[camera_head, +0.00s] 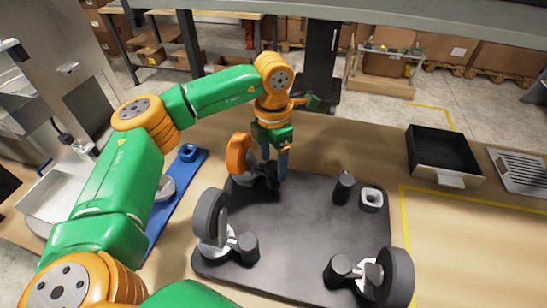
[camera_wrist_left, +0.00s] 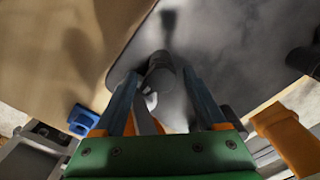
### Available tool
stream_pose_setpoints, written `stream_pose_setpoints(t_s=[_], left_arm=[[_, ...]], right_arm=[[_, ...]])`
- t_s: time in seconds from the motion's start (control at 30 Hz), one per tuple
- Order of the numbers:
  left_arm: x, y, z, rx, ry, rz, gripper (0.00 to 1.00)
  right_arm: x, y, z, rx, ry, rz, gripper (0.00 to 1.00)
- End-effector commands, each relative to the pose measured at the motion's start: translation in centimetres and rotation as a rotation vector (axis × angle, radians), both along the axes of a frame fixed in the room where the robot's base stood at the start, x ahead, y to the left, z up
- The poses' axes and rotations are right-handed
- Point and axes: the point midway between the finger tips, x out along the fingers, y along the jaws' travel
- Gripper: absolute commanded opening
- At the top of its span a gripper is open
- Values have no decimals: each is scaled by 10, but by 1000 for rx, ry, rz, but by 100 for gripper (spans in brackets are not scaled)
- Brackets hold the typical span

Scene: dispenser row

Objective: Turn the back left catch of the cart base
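The cart base (camera_head: 310,215) is a dark flat slab on the workbench. At its back left corner stands a caster with an orange wheel (camera_head: 238,155). The back left catch (camera_wrist_left: 160,72) is a dark cylinder beside that caster. My left gripper (camera_head: 274,176) points down over this corner and mostly hides the catch in the head view. In the left wrist view its two blue fingers (camera_wrist_left: 160,85) are apart, one on each side of the catch. I cannot tell whether either finger touches it. My right gripper is not in view.
Casters with dark wheels stand at the front left (camera_head: 210,218) and front right (camera_head: 396,277), each beside a dark catch. At the back right are a dark post (camera_head: 344,187) and a square socket (camera_head: 371,199). A black bin (camera_head: 443,152) stands right. A blue strip (camera_head: 180,198) lies left.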

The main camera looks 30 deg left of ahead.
Motion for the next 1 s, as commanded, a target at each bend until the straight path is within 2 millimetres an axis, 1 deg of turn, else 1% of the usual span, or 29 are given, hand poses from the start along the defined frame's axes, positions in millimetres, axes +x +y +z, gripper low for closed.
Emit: stream_pose_setpoints(t_s=[0.03,0.07,0.1,0.17,0.2,0.27,0.47,0.63,0.77,1.0], left_arm=[[0,0,0,0,0,0,60],[0,0,0,0,0,0,52],[0,0,0,0,0,0,42],[0,0,0,0,0,-1,25],[0,0,0,-1,1,-1,15],[0,0,0,-1,1,-1,0],[0,0,0,-1,0,-10,0],[0,0,0,-1,0,-59,0],[0,0,0,-1,0,-139,0],[0,-1,-1,-1,0,-352,0]], right_arm=[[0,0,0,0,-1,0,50],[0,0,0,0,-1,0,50],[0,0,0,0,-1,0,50],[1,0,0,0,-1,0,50],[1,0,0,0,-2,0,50],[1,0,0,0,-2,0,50],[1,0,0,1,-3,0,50],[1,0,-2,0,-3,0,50],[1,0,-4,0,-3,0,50],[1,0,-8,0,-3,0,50]])
